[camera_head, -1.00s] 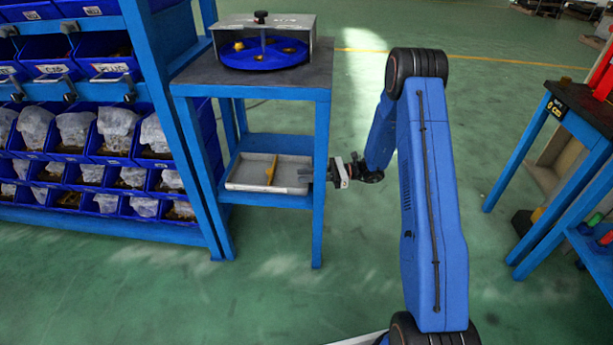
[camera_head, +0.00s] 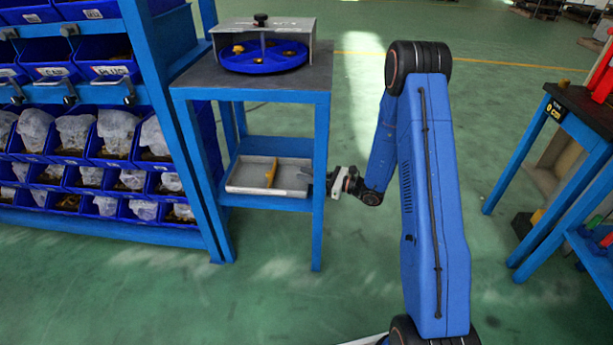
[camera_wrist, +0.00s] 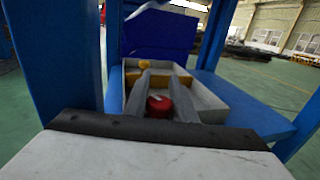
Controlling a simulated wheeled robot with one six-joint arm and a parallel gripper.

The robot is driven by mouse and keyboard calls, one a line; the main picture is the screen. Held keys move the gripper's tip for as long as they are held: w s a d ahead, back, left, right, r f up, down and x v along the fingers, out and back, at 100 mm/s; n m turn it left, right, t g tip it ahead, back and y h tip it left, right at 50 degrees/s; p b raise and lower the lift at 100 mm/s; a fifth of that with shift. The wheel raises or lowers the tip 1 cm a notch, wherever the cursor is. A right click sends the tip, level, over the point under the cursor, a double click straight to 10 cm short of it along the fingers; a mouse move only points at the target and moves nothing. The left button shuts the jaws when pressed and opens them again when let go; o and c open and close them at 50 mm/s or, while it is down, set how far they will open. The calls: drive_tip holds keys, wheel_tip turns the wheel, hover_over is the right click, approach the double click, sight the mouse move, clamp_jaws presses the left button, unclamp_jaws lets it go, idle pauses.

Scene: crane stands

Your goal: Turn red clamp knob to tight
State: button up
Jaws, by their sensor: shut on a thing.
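In the wrist view, a red knob (camera_wrist: 158,104) with a pale mark on top sits between the two grey fingers of my gripper (camera_wrist: 164,70). The fingers are apart by about its width and shut on it. What the knob is fixed to is hidden. In the head view, my gripper (camera_head: 310,176) reaches from the right, past the stand's front right leg, to the right end of the grey tray (camera_head: 240,188) on the lower shelf. The knob cannot be made out in the head view.
The blue stand (camera_head: 318,230) has legs close to my gripper. Its top carries a blue round tray (camera_head: 262,68) with brass pieces and a black-knobbed cover. A yellow divider (camera_head: 271,173) crosses the grey tray.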

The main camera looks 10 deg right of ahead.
idle(0.4)
drive_tip(key=o, duration=1)
drive_tip(key=shift+o, duration=0.2)
drive_tip(key=shift+d, duration=0.1)
drive_tip(key=v, duration=1.7)
drive_tip(key=shift+s, duration=0.2)
drive_tip(key=shift+d+f, duration=0.1)
